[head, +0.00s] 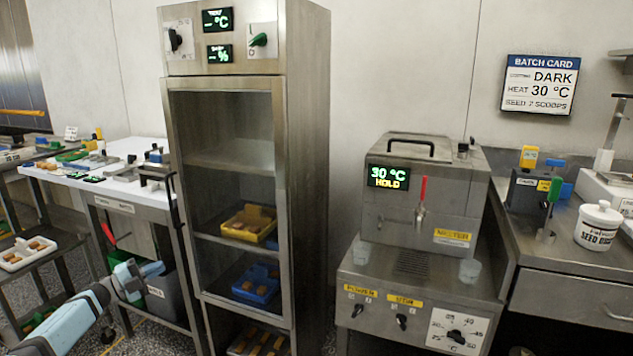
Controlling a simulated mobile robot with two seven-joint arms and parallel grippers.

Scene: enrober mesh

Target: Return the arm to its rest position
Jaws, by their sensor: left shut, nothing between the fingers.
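My left arm (75,318), pale blue and grey, comes in from the lower left corner of the head view. My left gripper (146,277) is at its far end, in front of the legs of the white-topped table and left of the tall steel cabinet. It is shut and looks empty. It appears clear of the cabinet, though the exact gap cannot be told. My right gripper is not in view.
The tall glass-fronted cabinet (307,150) holds a yellow tray (234,232) and a blue tray (254,296). The white-topped table (62,180) carries tools. A grey bin (166,306) stands under it. A steel machine (462,200) reads 30 °C HOLD.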

